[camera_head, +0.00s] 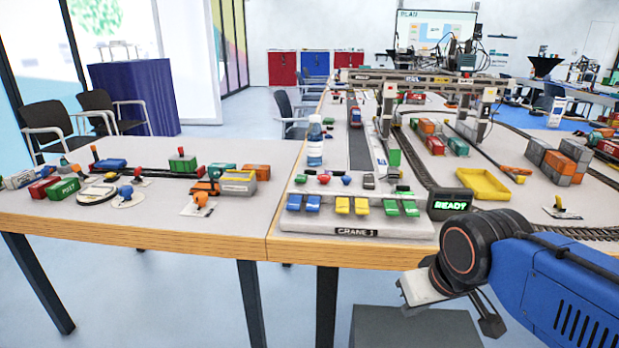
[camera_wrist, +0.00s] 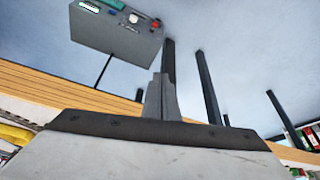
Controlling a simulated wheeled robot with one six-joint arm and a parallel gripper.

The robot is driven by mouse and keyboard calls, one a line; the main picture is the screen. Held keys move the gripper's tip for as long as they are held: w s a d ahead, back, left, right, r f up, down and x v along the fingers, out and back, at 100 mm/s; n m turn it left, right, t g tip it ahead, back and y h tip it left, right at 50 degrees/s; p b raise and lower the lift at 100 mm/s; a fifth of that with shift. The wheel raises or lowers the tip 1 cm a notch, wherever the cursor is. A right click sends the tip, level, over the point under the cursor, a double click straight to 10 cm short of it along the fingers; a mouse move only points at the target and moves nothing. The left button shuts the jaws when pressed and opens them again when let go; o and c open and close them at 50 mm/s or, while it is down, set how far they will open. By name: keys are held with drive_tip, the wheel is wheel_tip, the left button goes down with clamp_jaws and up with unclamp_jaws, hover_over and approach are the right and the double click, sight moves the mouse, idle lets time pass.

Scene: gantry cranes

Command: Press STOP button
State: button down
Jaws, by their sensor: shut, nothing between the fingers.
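The CRANE 1 control panel (camera_head: 355,222) stands at the front edge of the right table in the head view. It has blue, yellow and green keys in front and small round buttons behind, among them a red button (camera_head: 347,181). I cannot read the word STOP on any button. A lit green display (camera_head: 450,205) is at the panel's right end. My gripper (camera_head: 452,302) is right of the panel, lower and nearer the camera, off the table's front edge and apart from it. In the wrist view my gripper (camera_wrist: 161,98) is shut and empty.
A water bottle (camera_head: 315,142) stands behind the panel. A yellow tray (camera_head: 484,183) and a model gantry crane (camera_head: 435,79) are on the table. The wrist view shows a grey box (camera_wrist: 105,45) with a red knob and green display; I cannot tell what it belongs to.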

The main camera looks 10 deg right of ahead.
wheel_tip(320, 180, up, 22)
drive_tip(key=t+y, duration=0.1)
drive_tip(key=y, duration=0.6)
hover_over(328, 177)
drive_tip(key=shift+s+f+n, duration=0.1)
drive_tip(key=shift+f+n, duration=0.05)
drive_tip(key=shift+n, duration=0.15)
drive_tip(key=shift+f, duration=0.15)
drive_tip(key=shift+f, duration=4.3)
drive_tip(key=shift+f, duration=0.75)
drive_tip(key=shift+r, duration=0.8)
drive_tip(key=shift+r, duration=0.1)
